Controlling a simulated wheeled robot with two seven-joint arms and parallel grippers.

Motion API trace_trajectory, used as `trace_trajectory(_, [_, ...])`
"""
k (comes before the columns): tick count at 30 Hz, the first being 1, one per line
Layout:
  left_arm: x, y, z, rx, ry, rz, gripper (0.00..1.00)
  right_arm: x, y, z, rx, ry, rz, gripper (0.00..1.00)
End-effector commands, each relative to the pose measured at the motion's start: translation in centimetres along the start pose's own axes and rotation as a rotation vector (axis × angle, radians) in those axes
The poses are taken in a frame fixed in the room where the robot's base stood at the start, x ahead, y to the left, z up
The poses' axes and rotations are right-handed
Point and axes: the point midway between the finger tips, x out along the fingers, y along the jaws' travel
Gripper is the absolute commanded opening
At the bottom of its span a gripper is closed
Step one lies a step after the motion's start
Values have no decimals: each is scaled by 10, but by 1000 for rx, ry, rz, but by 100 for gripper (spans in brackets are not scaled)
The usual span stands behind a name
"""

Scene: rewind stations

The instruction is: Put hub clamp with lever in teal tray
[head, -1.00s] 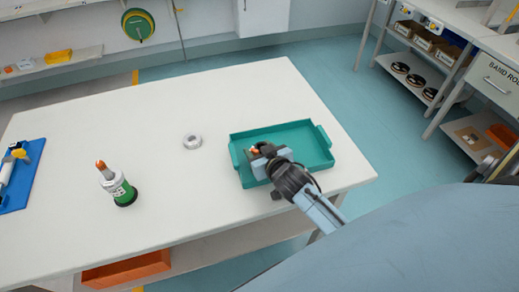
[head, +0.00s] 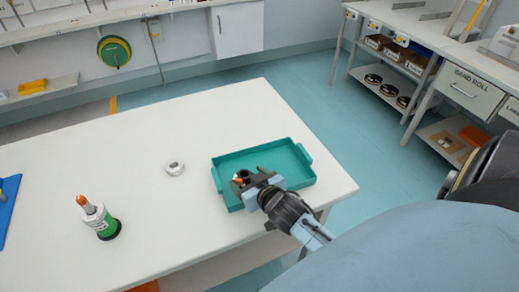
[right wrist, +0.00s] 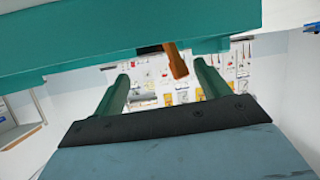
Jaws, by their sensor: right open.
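The teal tray (head: 290,183) lies near the right end of the white table. The hub clamp (head: 241,178), a small dark piece with an orange lever, sits inside the tray's left front part. My right gripper (head: 253,180) is open over the tray's front rim, close beside the clamp. In the right wrist view, the orange lever (right wrist: 177,61) shows between my two spread fingers (right wrist: 162,85), with the teal tray wall (right wrist: 90,38) across the top. It does not look gripped. The clamp's body is mostly hidden there. My left gripper is not in view.
A grey ring (head: 174,167) lies on the white table (head: 150,135) left of the tray. A blue mat (head: 8,205) is at the left edge. The table behind the tray is clear.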

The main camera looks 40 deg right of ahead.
Motion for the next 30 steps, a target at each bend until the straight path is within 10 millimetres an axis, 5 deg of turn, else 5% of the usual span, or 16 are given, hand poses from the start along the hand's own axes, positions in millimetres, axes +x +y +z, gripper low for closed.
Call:
trace_trajectory(6, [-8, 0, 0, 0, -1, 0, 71, -47, 1, -2, 0, 2, 2, 75])
trace_trajectory(12, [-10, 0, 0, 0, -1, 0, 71, -69, 1, -2, -1, 4, 2, 75])
trace_trajectory(30, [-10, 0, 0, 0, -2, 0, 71, -74, 1, -3, -2, 7, 3, 75])
